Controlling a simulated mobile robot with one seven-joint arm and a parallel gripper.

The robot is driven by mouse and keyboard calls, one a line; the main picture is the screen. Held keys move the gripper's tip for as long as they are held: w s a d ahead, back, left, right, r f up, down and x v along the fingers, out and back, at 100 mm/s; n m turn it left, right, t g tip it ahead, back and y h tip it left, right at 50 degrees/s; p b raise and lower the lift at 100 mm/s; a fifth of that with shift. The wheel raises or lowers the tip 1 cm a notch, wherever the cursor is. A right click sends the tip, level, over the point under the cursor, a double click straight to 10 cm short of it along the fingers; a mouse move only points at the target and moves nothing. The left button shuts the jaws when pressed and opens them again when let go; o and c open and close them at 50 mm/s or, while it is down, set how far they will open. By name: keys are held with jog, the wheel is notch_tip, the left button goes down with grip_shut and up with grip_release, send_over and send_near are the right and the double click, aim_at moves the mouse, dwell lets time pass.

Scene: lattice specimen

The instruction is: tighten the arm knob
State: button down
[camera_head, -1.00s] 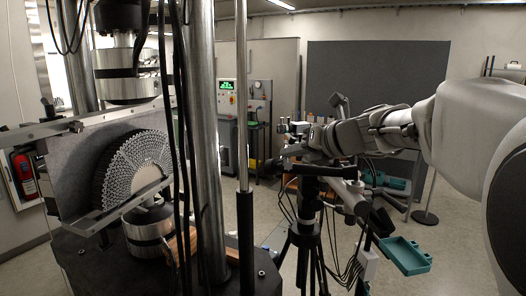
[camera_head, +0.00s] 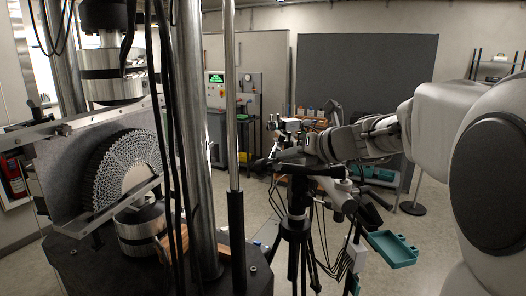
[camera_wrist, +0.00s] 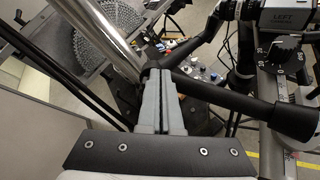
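In the wrist view my gripper (camera_wrist: 155,70) points away from the camera, its two grey fingers together with only a thin line between them. I see nothing clearly held. The fingertips overlap a black bar and its joint (camera_wrist: 185,82); I cannot tell whether they touch. A black knob with a white-marked scale (camera_wrist: 284,52) sits at the right, below a camera labelled LEFT (camera_wrist: 286,12), well apart from the fingers. I cannot tell whether it is the arm knob. In the head view my wrist reaches over the black tripod (camera_head: 297,215), and the fingertips are hard to make out.
A thick steel column (camera_head: 195,130) and thin rod (camera_head: 231,90) of the test frame stand left of the tripod. The lattice specimen (camera_head: 125,165) sits in the frame. A teal tray (camera_head: 392,248) and hanging cables lie right of the tripod.

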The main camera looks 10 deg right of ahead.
jog(key=shift+f, duration=0.25)
jog(key=shift+r, duration=0.15)
jog(key=p+v, duration=0.3)
jog(key=v, duration=0.3)
jog(key=shift+w+d+r, duration=0.2)
jog(key=shift+d, duration=0.05)
dwell(0.4)
